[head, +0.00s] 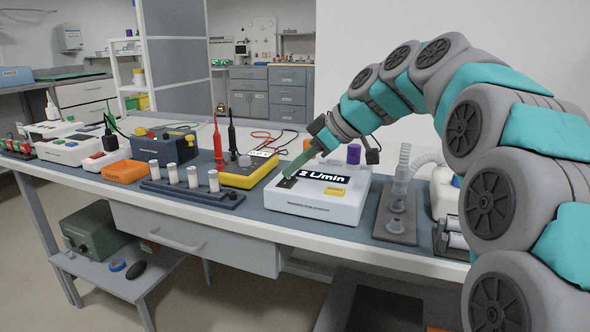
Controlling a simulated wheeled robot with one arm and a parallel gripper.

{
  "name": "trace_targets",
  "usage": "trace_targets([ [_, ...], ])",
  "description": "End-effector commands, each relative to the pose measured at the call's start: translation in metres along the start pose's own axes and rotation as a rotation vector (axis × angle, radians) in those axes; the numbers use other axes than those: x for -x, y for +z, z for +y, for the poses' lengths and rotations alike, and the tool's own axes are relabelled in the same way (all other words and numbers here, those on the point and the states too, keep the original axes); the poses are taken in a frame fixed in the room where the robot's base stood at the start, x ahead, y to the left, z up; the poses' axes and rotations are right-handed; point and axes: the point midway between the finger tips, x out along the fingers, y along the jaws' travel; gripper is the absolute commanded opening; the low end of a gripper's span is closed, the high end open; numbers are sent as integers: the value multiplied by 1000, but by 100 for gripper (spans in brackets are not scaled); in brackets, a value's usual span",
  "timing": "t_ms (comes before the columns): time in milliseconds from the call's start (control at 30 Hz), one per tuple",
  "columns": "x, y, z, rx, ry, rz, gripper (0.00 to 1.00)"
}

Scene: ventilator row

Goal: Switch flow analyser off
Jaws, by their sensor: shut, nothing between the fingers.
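The flow analyser (315,210) is a white box on the blue-grey bench mat, right of the middle in the head view. Its dark display reads "2 L/min", and a yellow label (335,192) sits below the display. A small dark switch panel (287,183) is at the left of its top face. My gripper (288,177) reaches down from the upper right, shut and empty. Its tip is at the switch panel and partly covers it. I cannot tell whether it touches the switch, nor which way the switch is set.
A yellow multimeter (240,178) with red and black probes stands left of the analyser. A grey plate with fittings (393,226) stands to its right. A rack of white cylinders (190,193) and an orange tray (124,172) lie further left. Little bare mat shows between them.

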Motion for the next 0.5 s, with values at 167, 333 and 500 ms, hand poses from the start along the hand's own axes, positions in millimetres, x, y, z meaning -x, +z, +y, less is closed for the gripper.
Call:
trace_targets([
  [167,27,-25,-8,1,2,1,0],
  [333,63,-20,-8,0,5,2,0],
  [500,93,-20,-9,-2,4,2,0],
])
